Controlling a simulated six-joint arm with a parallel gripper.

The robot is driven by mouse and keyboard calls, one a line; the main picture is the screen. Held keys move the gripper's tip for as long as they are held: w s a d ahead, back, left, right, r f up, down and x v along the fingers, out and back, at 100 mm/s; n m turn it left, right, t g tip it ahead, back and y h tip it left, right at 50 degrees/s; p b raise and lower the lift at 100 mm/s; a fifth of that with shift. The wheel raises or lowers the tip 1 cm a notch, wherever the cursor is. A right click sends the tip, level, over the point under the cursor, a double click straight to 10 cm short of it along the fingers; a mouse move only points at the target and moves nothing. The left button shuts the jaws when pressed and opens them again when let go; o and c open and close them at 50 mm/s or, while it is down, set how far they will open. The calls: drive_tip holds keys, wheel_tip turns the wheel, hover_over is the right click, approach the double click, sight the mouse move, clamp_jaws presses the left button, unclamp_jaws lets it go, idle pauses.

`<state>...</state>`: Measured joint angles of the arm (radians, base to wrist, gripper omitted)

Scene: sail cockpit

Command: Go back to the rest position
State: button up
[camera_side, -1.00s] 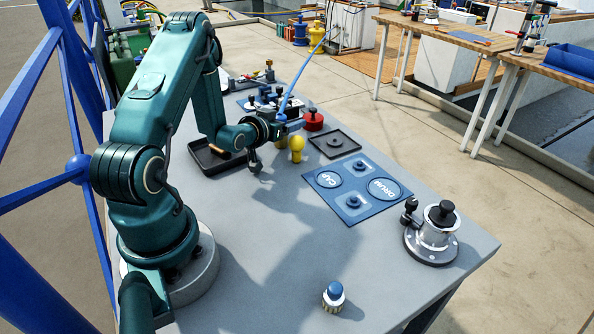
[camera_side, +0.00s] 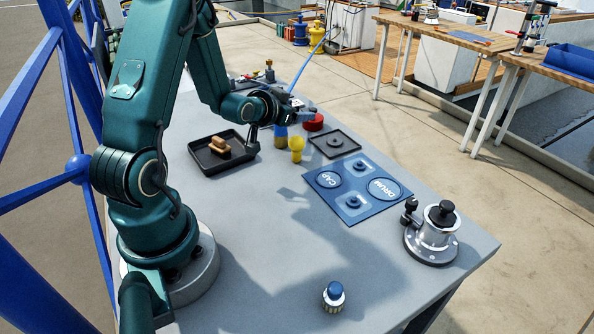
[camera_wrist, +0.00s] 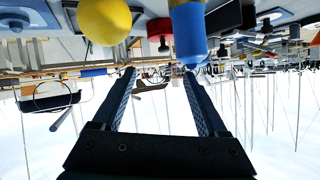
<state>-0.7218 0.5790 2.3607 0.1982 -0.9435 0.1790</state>
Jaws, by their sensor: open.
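My gripper (camera_side: 296,103) is above the far part of the grey table in the side view, its tip partly hidden by its own wrist. In the wrist view my gripper (camera_wrist: 160,72) shows two dark fingers spread apart with nothing held between them. A yellow-topped piece (camera_side: 297,147) and a blue-topped piece (camera_side: 281,131) stand on the table below it. In the wrist view the yellow ball top (camera_wrist: 104,20) and the blue handle (camera_wrist: 188,35) appear at the upper edge, and whether the fingers touch the blue one is unclear.
A black tray (camera_side: 197,166) holds a brown wooden piece (camera_side: 219,148). A red knob (camera_side: 313,121), a dark square plate (camera_side: 320,149), a blue mat (camera_side: 329,204) and a metal winch (camera_side: 431,251) stand rightward. A blue-capped piece (camera_side: 334,296) stands near the front edge.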

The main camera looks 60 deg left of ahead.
drive_tip(key=d+r+m+g+h, duration=0.15)
drive_tip(key=d+r, duration=0.25)
drive_tip(key=d, duration=0.4)
drive_tip(key=s+d+r+m+g+h, duration=0.1)
drive_tip(key=s+d+r+g+h, duration=0.1)
drive_tip(key=s+d, duration=0.6)
drive_tip(key=s+d+r+m+g+h, duration=0.1)
drive_tip(key=s+d+r+g+h, duration=0.1)
drive_tip(key=s+d, duration=0.6)
drive_tip(key=shift+s+h, duration=0.45)
drive_tip(key=shift+s, duration=0.25)
